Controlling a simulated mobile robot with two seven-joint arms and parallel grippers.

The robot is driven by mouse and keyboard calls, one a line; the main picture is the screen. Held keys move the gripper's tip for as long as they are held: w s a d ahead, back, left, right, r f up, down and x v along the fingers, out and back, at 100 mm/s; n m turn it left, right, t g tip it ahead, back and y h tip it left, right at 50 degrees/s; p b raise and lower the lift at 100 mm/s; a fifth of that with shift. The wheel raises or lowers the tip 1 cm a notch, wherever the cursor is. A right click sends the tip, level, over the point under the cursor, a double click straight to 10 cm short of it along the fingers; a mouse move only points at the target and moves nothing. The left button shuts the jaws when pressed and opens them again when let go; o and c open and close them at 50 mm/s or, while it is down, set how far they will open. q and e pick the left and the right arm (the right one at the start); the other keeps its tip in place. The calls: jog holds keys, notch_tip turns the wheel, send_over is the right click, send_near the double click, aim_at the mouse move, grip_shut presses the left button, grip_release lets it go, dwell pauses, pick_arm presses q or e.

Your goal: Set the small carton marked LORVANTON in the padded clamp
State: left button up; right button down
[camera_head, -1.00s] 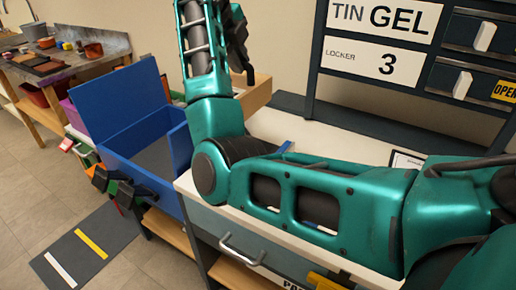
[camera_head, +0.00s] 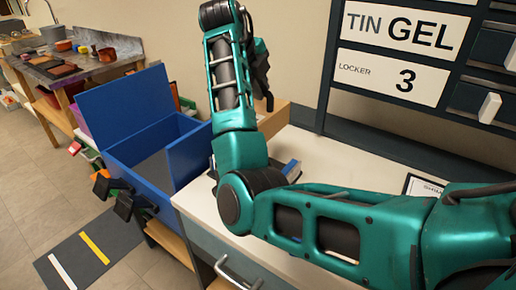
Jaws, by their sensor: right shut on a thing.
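My right arm reaches in from the right, bends at an elbow above the white tabletop (camera_head: 340,180) and rises. Its dark right gripper (camera_head: 261,78) is partly hidden behind the forearm at the top. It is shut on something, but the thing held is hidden. I cannot make out a carton marked LORVANTON. A small blue and pale item (camera_head: 291,170) shows just behind the elbow, partly covered. My left gripper is not in view.
An open blue box (camera_head: 188,155) with a tall back panel stands left of the tabletop, with dark blocks (camera_head: 123,205) at its front. Behind the tabletop is a locker rack with a LOCKER 3 sign (camera_head: 388,77). A cluttered workbench (camera_head: 115,50) stands far left.

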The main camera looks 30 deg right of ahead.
notch_tip(320, 180, down, 15)
jog(key=shift+r+b, duration=0.2)
jog(key=shift+b, duration=0.2)
jog(key=c, duration=1.5)
grip_release()
jog(key=shift+f, duration=0.2)
jog(key=o, duration=0.4)
jog(key=shift+o, duration=0.2)
jog(key=shift+r, duration=0.1)
jog(key=v, duration=1.2)
jog(key=shift+p, duration=0.35)
jog(key=shift+r, duration=0.1)
